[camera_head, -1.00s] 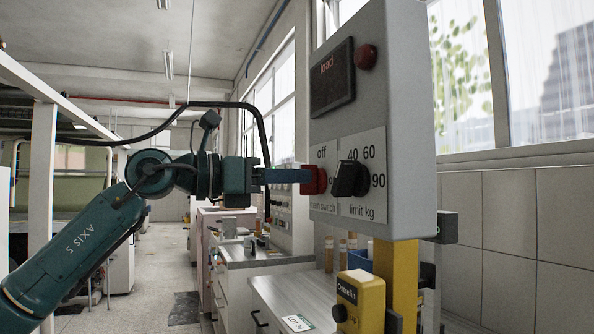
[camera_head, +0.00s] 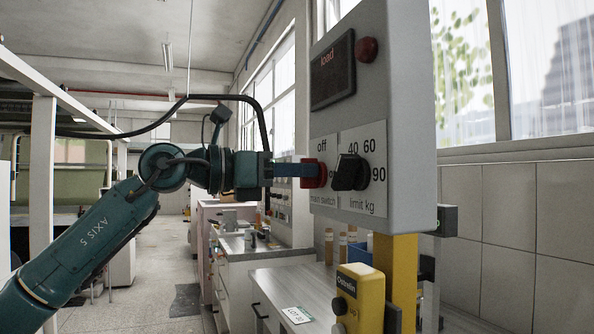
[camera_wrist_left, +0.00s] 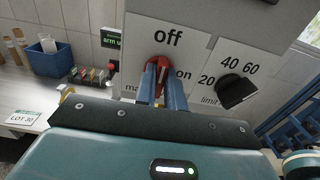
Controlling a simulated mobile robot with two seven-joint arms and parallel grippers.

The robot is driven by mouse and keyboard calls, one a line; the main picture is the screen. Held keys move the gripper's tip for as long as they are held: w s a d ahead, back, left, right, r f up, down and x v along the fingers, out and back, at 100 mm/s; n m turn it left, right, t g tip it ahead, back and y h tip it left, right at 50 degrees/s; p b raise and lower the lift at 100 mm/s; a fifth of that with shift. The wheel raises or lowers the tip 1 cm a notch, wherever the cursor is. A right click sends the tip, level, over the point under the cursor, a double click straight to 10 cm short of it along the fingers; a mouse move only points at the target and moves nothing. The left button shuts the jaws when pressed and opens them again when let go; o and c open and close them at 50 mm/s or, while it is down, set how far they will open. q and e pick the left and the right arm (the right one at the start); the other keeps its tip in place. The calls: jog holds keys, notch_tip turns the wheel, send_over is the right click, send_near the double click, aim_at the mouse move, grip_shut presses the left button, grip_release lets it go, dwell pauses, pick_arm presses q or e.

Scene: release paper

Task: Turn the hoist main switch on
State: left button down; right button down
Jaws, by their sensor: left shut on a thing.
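The hoist control box (camera_head: 405,120) is a grey panel on a yellow post. Its red main switch knob (camera_head: 313,173) sits on a white label with "off" above it and "on" to its right. My left gripper (camera_head: 305,171) has its blue fingers shut on this knob. In the left wrist view the fingers (camera_wrist_left: 163,88) stand on either side of the red knob (camera_wrist_left: 160,66), whose visible top tilts slightly. The fingers hide much of it. The black limit knob (camera_head: 349,172) is just to the right. My right gripper is not in view.
A dark load display (camera_head: 332,72) and a red lamp (camera_head: 366,50) are higher on the box. A yellow box with buttons (camera_head: 360,300) hangs below. A grey bench (camera_head: 290,285) stands behind, with a blue bin (camera_wrist_left: 53,60) on it.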

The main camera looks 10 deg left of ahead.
pick_arm(q)
jog(key=shift+m, duration=0.3)
jog(key=shift+s+d+f+m, duration=0.1)
jog(key=shift+m, duration=2.75)
jog(key=shift+s+d+f+m, duration=0.1)
jog(key=shift+f+m, duration=0.05)
jog(key=shift+m, duration=2.75)
jog(key=shift+s+f+m, duration=0.1)
jog(key=shift+m, duration=2.75)
jog(key=c, duration=1.5)
grip_release()
